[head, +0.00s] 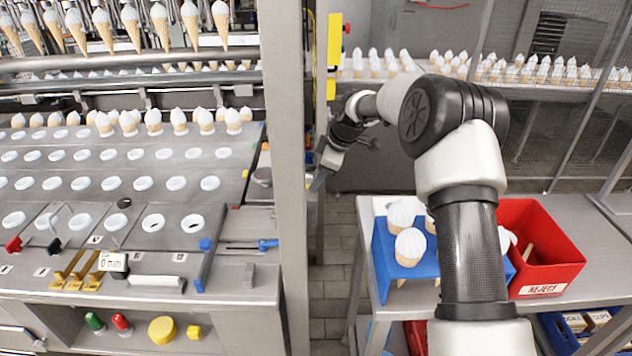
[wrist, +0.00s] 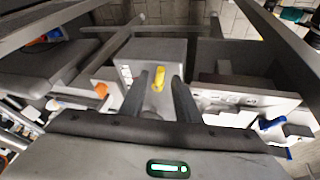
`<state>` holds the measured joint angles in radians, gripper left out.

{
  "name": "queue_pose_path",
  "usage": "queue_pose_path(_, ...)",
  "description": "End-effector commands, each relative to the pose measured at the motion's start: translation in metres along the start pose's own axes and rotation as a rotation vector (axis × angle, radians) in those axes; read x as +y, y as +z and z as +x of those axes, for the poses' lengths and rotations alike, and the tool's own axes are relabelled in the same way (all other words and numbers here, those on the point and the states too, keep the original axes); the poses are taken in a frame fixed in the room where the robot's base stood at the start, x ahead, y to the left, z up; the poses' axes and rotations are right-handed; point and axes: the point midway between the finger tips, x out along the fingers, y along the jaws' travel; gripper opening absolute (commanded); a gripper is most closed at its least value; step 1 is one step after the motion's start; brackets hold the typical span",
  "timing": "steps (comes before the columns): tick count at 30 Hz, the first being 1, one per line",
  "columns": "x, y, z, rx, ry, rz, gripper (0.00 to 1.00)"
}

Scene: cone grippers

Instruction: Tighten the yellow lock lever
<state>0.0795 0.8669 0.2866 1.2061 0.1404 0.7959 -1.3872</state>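The yellow lock lever (wrist: 159,84) shows in the wrist view as a small upright yellow piece on a grey block (wrist: 140,50). My gripper (wrist: 160,79) is open, with its two dark fingers pointing towards the lever, one on each side of it in the picture. I see clear gaps between the lever and both fingers; how far the fingertips are from it in depth I cannot tell. In the head view my gripper (head: 322,176) is partly hidden beside the grey upright post, and I cannot make out the lever there.
The grey post (head: 284,130) stands close left of my gripper. The machine deck (head: 110,205) with cone holes and small tools lies left. At right are a blue cone stand (head: 384,250) and a red reject bin (head: 560,262). Tiled floor shows between.

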Motion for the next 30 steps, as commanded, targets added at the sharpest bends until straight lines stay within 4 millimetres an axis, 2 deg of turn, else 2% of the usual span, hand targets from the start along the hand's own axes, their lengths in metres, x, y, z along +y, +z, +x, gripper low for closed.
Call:
queue_pose_path(6,0.001,0.000,0.015,0.000,0.002,0.000,0.29)
queue_pose_path(14,0.000,0.000,0.016,0.000,0.001,0.000,0.29)
queue_pose_path(19,0.000,0.000,0.016,0.000,0.001,0.000,0.02)
queue_pose_path(20,0.000,0.000,0.016,0.000,0.001,0.000,0.00)
queue_pose_path(26,0.002,0.001,0.017,0.006,-0.012,-0.028,0.00)
queue_pose_path(30,0.009,0.001,0.018,0.032,-0.059,-0.142,0.00)
